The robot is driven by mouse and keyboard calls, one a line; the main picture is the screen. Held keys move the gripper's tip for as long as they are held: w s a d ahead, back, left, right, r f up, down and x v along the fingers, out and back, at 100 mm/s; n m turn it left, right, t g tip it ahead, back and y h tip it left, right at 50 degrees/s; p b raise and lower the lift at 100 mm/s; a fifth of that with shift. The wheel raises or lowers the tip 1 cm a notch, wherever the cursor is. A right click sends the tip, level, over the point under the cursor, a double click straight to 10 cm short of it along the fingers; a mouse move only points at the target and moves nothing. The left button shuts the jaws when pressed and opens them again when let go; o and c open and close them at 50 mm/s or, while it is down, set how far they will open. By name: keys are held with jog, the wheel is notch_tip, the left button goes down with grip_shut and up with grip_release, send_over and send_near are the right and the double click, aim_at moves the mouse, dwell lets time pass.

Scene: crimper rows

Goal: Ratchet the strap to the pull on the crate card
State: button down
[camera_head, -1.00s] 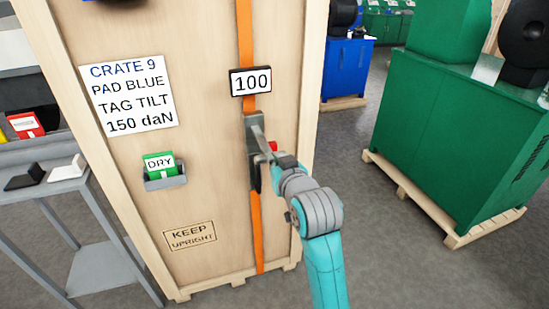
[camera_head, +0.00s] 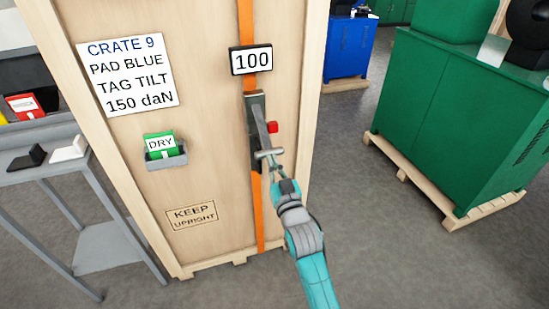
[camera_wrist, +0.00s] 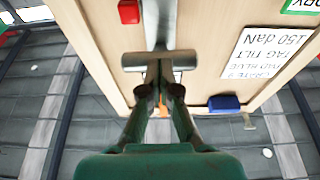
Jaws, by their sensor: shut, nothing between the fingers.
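The orange strap (camera_head: 247,22) runs down the face of the wooden crate (camera_head: 215,130). The crate card (camera_head: 126,74) reads CRATE 9, PAD BLUE, TAG TILT, 150 daN. The black-framed display (camera_head: 251,60) on the strap reads 100. Below it is the grey ratchet (camera_head: 254,107), with a lever ending in a crossbar (camera_head: 268,153) that also shows in the wrist view (camera_wrist: 132,62). My gripper (camera_head: 274,168) is shut and empty at the crossbar, its tips at or just under the bar's middle in the wrist view (camera_wrist: 160,80). Exact contact is unclear.
A red block (camera_head: 273,127) sits right of the ratchet. A green DRY tag (camera_head: 159,144) stands in a grey holder (camera_head: 167,160). A blue pad (camera_wrist: 224,103) shows at the crate edge.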

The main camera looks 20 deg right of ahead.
jog(key=shift+w+f, duration=0.5)
jog(key=shift+f, duration=0.25)
jog(key=shift+w+f, duration=0.5)
jog(key=shift+f, duration=0.2)
